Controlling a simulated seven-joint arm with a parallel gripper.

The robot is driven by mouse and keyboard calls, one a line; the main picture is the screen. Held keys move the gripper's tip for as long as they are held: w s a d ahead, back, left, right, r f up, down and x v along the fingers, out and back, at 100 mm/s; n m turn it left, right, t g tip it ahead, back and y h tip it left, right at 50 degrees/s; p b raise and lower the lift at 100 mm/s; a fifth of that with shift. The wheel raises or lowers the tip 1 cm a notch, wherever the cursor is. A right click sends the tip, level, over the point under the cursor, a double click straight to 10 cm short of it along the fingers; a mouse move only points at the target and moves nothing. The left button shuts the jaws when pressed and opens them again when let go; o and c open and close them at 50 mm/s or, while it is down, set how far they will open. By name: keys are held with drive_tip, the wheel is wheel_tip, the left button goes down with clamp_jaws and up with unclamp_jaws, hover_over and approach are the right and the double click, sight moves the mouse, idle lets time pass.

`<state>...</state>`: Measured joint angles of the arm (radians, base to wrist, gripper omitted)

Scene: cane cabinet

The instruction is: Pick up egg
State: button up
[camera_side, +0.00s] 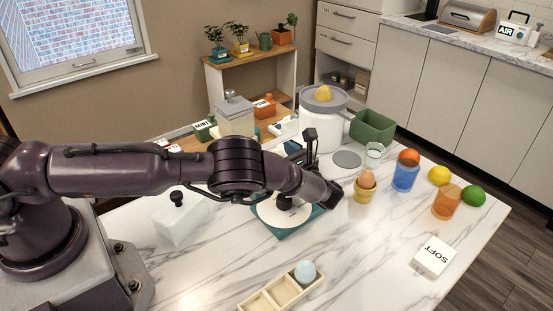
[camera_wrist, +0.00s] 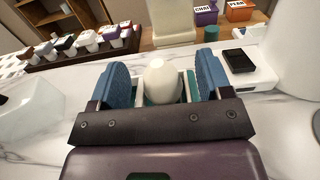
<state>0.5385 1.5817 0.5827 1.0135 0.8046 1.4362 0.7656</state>
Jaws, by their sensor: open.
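My gripper (camera_wrist: 163,66) is open in the wrist view, with one blue-padded finger on each side. A white, rounded, egg-like object (camera_wrist: 160,82) shows between the fingers, with visible gaps to both pads. Pale and teal parts show around it, and its lower end is hidden by the gripper body. In the side view my arm's wrist is over the teal board with a white round top (camera_side: 283,212), and the fingers are mostly hidden. A brown egg (camera_side: 367,178) sits upright in a yellow cup (camera_side: 364,194). A pale blue egg (camera_side: 305,271) sits in a wooden tray (camera_side: 262,301).
A white juicer (camera_side: 322,130), a green bin (camera_side: 373,127) and a clear glass (camera_side: 374,154) stand behind the cup. Blue (camera_side: 404,178) and orange (camera_side: 446,203) tumblers stand right. A white SOFT block (camera_side: 433,257) lies at front right. Marble near the tray is clear.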

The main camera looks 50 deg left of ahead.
drive_tip(key=shift+a, duration=0.45)
drive_tip(key=shift+c, duration=0.2)
drive_tip(key=c, duration=1)
drive_tip(key=shift+o, duration=0.2)
